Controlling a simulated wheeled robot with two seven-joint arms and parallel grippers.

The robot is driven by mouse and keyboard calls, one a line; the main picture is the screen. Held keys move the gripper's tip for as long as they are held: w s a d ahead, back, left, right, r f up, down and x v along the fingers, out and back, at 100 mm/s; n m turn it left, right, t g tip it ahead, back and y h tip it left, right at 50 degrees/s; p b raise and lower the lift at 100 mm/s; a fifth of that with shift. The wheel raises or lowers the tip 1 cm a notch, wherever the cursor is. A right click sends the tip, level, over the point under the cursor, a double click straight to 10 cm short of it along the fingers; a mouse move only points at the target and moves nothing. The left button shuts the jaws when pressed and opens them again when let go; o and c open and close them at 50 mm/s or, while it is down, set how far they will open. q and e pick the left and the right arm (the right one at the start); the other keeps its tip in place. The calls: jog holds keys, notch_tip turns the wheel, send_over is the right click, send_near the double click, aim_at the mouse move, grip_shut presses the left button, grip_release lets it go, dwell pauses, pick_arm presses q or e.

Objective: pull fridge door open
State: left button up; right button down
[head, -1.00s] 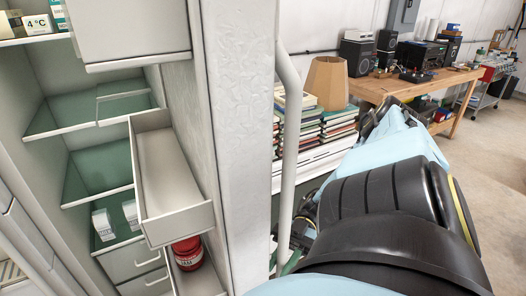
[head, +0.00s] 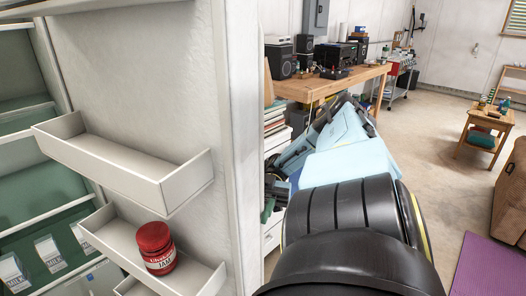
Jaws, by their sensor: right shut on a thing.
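The fridge door (head: 150,70) stands open, its inner face towards me. White door shelves (head: 120,160) are on it, and a red jam jar (head: 155,248) stands in a lower one. The fridge interior (head: 30,180) shows at the left, with green glass shelves and several small cartons. My right arm reaches forward past the door's outer side. My right gripper (head: 273,192) is small and partly hidden beside the door's edge. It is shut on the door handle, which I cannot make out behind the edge. My left gripper is not in view.
A wooden workbench (head: 340,84) with speakers and audio gear stands behind, with a stack of books (head: 274,120) beside it. A small wooden table (head: 486,130), a brown seat (head: 510,205) and a purple mat (head: 488,266) are at right. The floor between is clear.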

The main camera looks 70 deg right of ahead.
jog(key=shift+d, duration=0.25)
jog(key=c, duration=1.6)
grip_release()
jog(key=shift+r, duration=0.1)
notch_tip(320, 180, up, 10)
jog(key=p, duration=0.5)
jog(key=shift+w, duration=0.1)
